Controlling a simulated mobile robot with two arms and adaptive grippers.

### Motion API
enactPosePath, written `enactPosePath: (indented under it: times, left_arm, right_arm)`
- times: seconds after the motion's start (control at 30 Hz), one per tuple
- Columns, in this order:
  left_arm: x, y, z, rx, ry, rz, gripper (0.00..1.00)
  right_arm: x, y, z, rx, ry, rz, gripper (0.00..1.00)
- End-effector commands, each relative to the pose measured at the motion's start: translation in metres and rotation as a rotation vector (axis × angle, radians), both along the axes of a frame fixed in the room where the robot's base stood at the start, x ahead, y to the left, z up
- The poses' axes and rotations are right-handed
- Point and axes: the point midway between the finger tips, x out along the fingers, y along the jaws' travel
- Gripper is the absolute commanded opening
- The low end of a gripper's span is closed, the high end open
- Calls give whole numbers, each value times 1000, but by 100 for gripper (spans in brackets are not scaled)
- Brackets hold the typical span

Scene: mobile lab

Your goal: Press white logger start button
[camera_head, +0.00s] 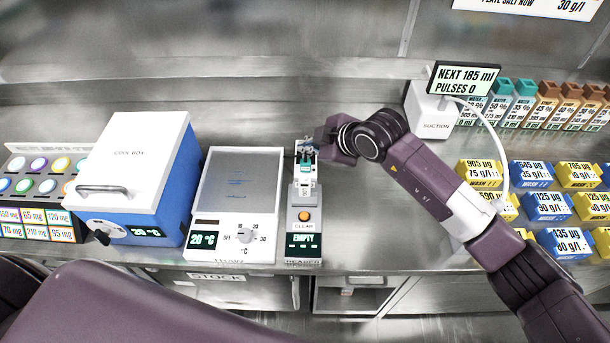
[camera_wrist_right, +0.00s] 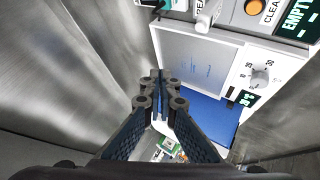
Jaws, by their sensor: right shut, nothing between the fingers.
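I cannot make out a white logger or its start button in either view. My right gripper (camera_head: 308,149) is shut and empty, just above the back end of the narrow reader (camera_head: 303,243). In the right wrist view its fingertips (camera_wrist_right: 160,80) meet, with the white warming plate (camera_wrist_right: 222,54) beyond them. The reader has a round orange button (camera_head: 304,215) over a CLEAR label and a display reading EMPTY. The orange button also shows in the wrist view (camera_wrist_right: 255,6). My left gripper is out of view.
A blue and white cool box (camera_head: 140,155) and the warming plate (camera_head: 242,175) stand left of the reader. A SUCTION unit (camera_head: 432,112) stands back right, near yellow and blue labelled blocks (camera_head: 548,206). Steel counter (camera_head: 375,235) is clear right of the reader.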

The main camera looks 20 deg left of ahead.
Motion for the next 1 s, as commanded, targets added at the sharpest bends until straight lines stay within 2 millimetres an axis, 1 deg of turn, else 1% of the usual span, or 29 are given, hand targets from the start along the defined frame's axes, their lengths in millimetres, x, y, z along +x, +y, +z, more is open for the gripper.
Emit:
enactPosePath:
  times: [0.37, 0.53, 0.67, 1.0]
  left_arm:
    - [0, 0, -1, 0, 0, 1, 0]
    - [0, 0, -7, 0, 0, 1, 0]
    - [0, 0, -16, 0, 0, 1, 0]
    - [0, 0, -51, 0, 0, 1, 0]
  right_arm:
    - [0, -1, -2, -5, 0, -4, 0]
    - [0, -1, -10, -6, 1, -3, 0]
    - [0, -1, -23, -6, 1, -3, 0]
    - [0, -1, -71, -4, 1, -3, 0]
